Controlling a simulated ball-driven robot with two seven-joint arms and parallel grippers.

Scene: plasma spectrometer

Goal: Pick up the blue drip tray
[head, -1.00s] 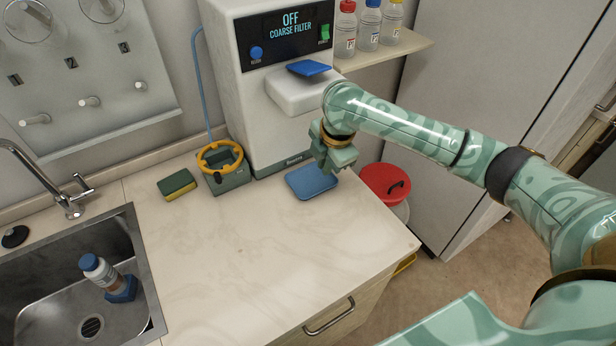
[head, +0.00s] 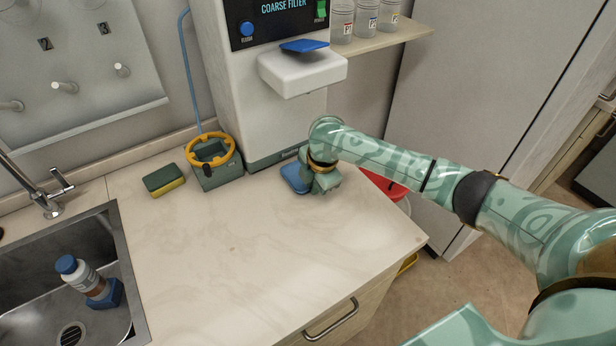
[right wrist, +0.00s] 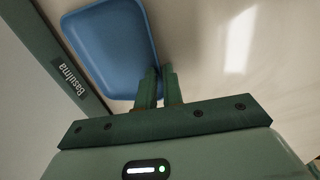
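The blue drip tray (head: 294,178) lies on the worktop at the foot of the white spectrometer, partly hidden by my right gripper (head: 322,182). In the right wrist view the tray (right wrist: 112,45) fills the upper left, a shallow tray with rounded corners. My right gripper's two fingers (right wrist: 160,82) are close together at its near right corner, one over the tray side and one outside, with the rim between them. The gripper looks shut on the rim. The tray appears flat, with no clear lift. My left gripper is not in view.
The spectrometer's body (head: 215,75) stands behind the tray, with a white ledge (head: 300,75) above. A green caddy with a yellow ring (head: 215,165) and a sponge (head: 163,180) stand left. A sink (head: 85,270) holds a bottle. A red lid (head: 383,187) is beyond the counter's right edge.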

